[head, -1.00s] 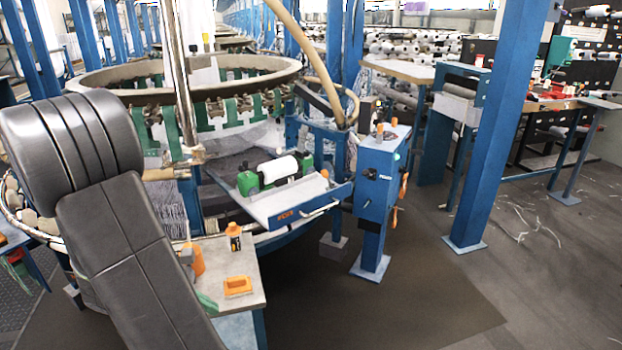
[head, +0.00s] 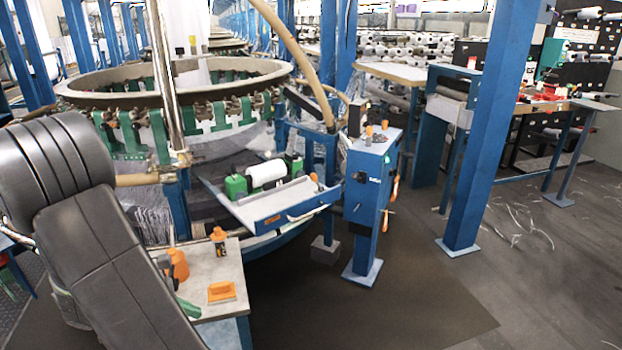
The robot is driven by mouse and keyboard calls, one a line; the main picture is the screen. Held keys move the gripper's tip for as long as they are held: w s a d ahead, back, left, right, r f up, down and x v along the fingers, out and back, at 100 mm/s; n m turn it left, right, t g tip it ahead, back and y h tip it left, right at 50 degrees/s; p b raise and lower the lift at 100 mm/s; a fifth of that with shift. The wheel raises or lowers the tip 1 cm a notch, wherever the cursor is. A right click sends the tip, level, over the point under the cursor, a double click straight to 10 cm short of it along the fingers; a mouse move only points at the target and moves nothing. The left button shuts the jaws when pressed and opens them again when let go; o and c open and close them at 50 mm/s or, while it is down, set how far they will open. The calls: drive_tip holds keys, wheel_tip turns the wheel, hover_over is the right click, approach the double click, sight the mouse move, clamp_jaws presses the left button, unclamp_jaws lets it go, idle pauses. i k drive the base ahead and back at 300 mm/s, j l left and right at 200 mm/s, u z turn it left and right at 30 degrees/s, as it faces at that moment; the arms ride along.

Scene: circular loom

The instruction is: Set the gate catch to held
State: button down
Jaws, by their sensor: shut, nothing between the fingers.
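I cannot pick out the gate catch for certain. The circular loom (head: 165,85) stands at the left, with a pale ring and green straps below it. A blue-fronted tray (head: 292,213) projects from its front and carries a white roll (head: 266,173) between green holders. A blue control post (head: 362,205) stands just right of the tray, with small knobs on its face and orange handles on its right side. My grey arm fills the lower left and hides part of the loom. My gripper is outside the picture.
A small side table (head: 228,305) in front holds an orange brush (head: 221,292) and bottles. A thick blue column (head: 485,130) stands at the right. A workbench (head: 560,106) is behind it. The dark floor between post and column is clear, with loose threads farther right.

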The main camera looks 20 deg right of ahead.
sight(313, 176)
drive_tip(key=i+l, duration=0.1)
drive_tip(key=l, duration=0.3)
drive_tip(key=i+l, duration=0.1)
drive_tip(key=l, duration=0.3)
drive_tip(key=i+l, duration=0.1)
drive_tip(key=l, duration=0.3)
drive_tip(key=i+l, duration=0.1)
drive_tip(key=l, duration=0.3)
drive_tip(key=i+l, duration=0.15)
drive_tip(key=l, duration=0.25)
drive_tip(key=i, duration=1.3)
drive_tip(key=i+j, duration=0.25)
